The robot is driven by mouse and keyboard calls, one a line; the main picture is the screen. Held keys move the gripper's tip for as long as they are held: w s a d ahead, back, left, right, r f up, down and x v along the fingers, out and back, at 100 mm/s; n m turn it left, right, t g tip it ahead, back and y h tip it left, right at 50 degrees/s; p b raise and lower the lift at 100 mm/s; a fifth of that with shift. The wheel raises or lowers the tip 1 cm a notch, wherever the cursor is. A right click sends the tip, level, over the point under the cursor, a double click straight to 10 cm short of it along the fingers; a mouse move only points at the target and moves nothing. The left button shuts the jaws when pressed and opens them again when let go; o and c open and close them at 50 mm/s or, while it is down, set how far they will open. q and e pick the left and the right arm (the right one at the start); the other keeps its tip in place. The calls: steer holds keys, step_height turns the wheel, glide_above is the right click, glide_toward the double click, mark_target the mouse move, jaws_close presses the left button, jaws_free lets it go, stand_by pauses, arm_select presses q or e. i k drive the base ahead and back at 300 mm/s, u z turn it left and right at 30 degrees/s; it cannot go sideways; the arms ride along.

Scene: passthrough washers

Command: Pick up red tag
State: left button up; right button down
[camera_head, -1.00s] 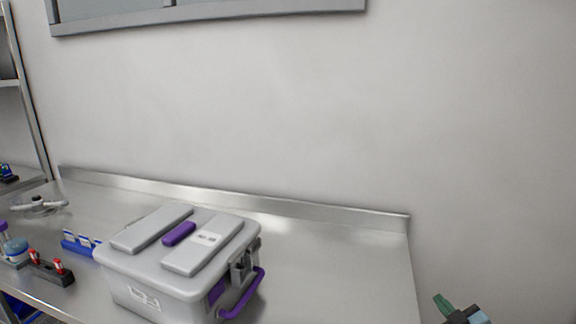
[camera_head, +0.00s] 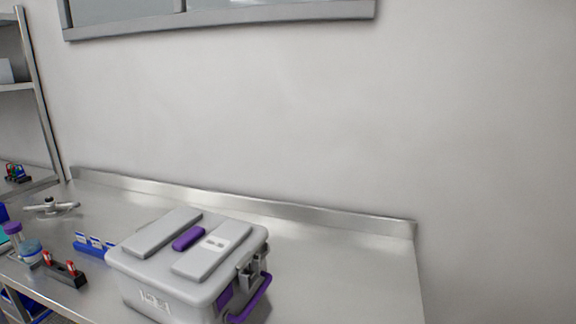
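Two small red items stand in a black holder (camera_head: 66,273) at the left front of the steel table; one red piece (camera_head: 71,266) is on its right part and another red piece (camera_head: 46,257) on its left. I cannot tell whether either is the red tag. Small coloured items (camera_head: 17,172), including a red one, sit on the shelf at the far left, too small to make out. Neither of my grippers is in view.
A grey lidded box (camera_head: 165,285) with purple handles stands on the steel table (camera_head: 350,270). The table is clear right of the box. A wall rises behind.

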mark_target(70, 265)
steer(key=u, duration=2.8)
steer(key=i, duration=1)
steer(key=z, duration=1.15)
